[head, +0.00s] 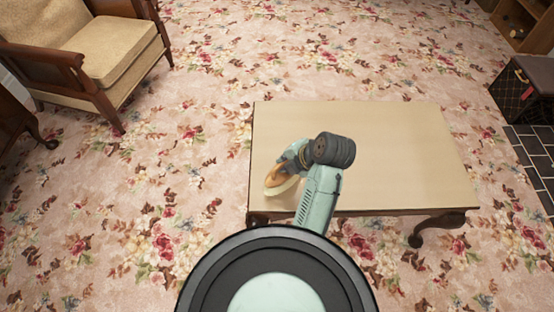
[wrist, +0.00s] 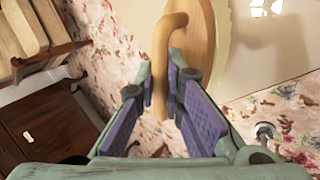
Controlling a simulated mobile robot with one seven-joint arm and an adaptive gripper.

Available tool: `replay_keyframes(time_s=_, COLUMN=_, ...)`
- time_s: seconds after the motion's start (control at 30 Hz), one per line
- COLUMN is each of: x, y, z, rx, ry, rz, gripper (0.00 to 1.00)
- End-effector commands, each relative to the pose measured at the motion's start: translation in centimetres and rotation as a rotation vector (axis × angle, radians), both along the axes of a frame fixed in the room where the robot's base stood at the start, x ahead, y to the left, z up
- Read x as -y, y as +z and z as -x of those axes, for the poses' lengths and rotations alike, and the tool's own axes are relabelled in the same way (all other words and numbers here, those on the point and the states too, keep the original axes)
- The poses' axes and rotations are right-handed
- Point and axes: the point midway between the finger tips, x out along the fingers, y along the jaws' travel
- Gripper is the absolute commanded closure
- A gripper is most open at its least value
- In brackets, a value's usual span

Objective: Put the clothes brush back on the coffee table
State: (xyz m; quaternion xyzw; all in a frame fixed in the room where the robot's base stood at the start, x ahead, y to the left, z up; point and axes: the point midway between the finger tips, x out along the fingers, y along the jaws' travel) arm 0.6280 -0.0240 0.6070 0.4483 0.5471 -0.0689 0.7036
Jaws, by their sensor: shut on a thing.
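The clothes brush (head: 280,187) has a tan wooden back and handle with pale bristles. In the head view it is over the front left part of the coffee table (head: 400,150), a pale-topped table with dark curved legs. In the wrist view the brush (wrist: 198,42) is at the top middle, its curved handle between the fingers of my gripper (wrist: 162,88). My gripper (head: 284,170) is shut on the handle. The table top (wrist: 275,60) shows glossy behind the bristles. I cannot tell whether the brush touches the table.
The rest of the table top is bare. A wooden armchair (head: 110,50) with tan cushions stands at the upper left, with dark furniture (head: 14,120) below it. A dark case (head: 525,90) stands at the right by dark tiles (head: 530,150). Floral carpet (head: 210,100) surrounds the table.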

Motion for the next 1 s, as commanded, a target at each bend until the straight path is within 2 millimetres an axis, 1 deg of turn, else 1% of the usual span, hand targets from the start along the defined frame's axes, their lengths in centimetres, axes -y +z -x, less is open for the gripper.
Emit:
replay_keyframes(time_s=0.03, x=-0.7, y=0.3, z=-1.0, rx=0.0, ry=0.003, rz=0.0, gripper=1.0)
replay_keyframes(time_s=0.1, x=-1.4, y=0.2, z=-2.2, rx=0.0, ry=0.002, rz=0.0, gripper=1.0)
replay_keyframes(time_s=0.2, x=-2.1, y=-0.1, z=-3.2, rx=0.0, ry=0.001, rz=0.0, gripper=1.0)
replay_keyframes(time_s=0.27, x=-2.3, y=-0.2, z=-3.6, rx=0.001, ry=-0.001, rz=0.001, gripper=1.0)
replay_keyframes(time_s=0.37, x=-2.4, y=-0.9, z=-3.7, rx=-0.004, ry=-0.001, rz=-0.001, gripper=1.0)
replay_keyframes(time_s=0.5, x=-2.4, y=-2.9, z=-3.6, rx=-0.005, ry=-0.002, rz=-0.001, gripper=1.0)
replay_keyframes(time_s=0.6, x=-2.4, y=-3.7, z=-3.6, rx=-0.003, ry=-0.002, rz=0.0, gripper=1.0)
replay_keyframes(time_s=0.87, x=-2.3, y=-3.9, z=-3.7, rx=0.001, ry=-0.002, rz=0.001, gripper=1.0)
replay_keyframes(time_s=0.97, x=-2.3, y=-4.2, z=-3.7, rx=0.001, ry=-0.002, rz=0.001, gripper=1.0)
replay_keyframes(time_s=1.0, x=-2.3, y=-4.1, z=-3.6, rx=0.001, ry=-0.002, rz=0.001, gripper=0.89)
